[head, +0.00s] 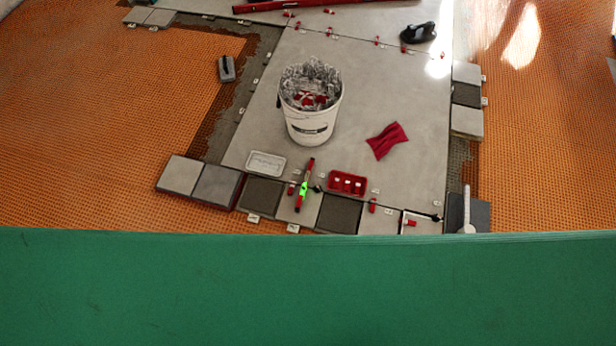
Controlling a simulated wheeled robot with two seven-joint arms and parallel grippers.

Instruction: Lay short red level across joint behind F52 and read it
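A short red level (309,170) with a bright green vial section lies near the front edge of the large grey tile (370,90). It points away from me, tilted slightly right. Its near end is over a small light tile (286,207) in the front row, and its far end is over the large tile. The vial's bubble is too small to read. I cannot make out any F52 label, so I cannot tell which joint that is. Neither gripper is in view.
A white bucket (308,128) stands behind the level. A white tray (266,163) and a red tray (347,182) flank it. A red cloth (387,140) lies to the right. A longer red bar (300,6) lies at the back. A green surface (308,290) fills the foreground.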

